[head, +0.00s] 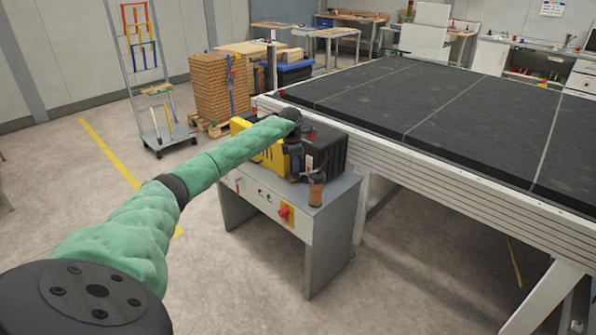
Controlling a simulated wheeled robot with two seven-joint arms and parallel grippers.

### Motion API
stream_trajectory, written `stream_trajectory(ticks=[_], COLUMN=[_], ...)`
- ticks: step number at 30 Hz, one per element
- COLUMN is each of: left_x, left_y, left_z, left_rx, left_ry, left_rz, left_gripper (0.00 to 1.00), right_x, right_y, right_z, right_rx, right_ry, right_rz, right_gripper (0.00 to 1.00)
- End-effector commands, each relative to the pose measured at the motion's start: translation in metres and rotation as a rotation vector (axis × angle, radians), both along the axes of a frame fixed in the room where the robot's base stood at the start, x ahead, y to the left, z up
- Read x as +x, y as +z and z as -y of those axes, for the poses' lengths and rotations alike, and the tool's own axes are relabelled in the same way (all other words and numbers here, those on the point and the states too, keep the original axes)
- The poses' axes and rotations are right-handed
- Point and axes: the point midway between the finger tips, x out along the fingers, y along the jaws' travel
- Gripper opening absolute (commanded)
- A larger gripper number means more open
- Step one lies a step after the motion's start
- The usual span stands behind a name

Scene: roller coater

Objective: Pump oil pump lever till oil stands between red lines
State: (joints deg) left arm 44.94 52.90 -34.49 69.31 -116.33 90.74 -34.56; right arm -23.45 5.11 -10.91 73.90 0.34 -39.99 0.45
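My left arm, in a green sleeve, reaches across to a grey machine cabinet (318,225). My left gripper (297,158) is small and dark, pointing down over the cabinet top in front of a black and yellow unit (328,150). Its fingertips blend into the dark parts there, so I cannot tell whether it is open or holds anything. A small brown cylinder with a dark cap (316,190) is at the cabinet's front right corner. I cannot make out the pump lever, the oil level or red lines. My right gripper is not in view.
A red switch on a yellow plate (285,212) is on the cabinet front. A long table with a black top (430,100) stands close on the right. A trolley (165,135) and stacked brown boxes (222,88) are behind. The floor left of the cabinet is clear.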

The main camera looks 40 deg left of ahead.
Motion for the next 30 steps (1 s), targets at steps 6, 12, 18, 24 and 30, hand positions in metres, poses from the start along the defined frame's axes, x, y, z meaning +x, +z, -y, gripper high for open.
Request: stream_trajectory(ticks=[6,12,18,24,30], left_x=[0.000,0.000,0.000,-0.005,-0.022], left_y=[-0.025,-0.027,-0.027,-0.025,-0.018], left_z=[0.000,0.000,0.000,-0.004,-0.018], left_rx=[0.000,0.001,0.001,0.003,0.003], left_ry=[0.000,0.000,0.000,0.001,0.001], left_rz=[0.000,0.001,0.001,0.000,-0.001], left_gripper=[0.00,0.00,0.00,0.00,0.00], right_x=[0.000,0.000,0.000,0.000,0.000], right_y=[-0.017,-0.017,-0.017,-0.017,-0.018], right_z=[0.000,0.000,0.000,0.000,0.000], right_rx=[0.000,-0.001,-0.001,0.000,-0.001], right_ry=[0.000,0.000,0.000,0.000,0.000], right_rz=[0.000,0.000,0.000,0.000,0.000], right_gripper=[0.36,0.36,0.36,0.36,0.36])
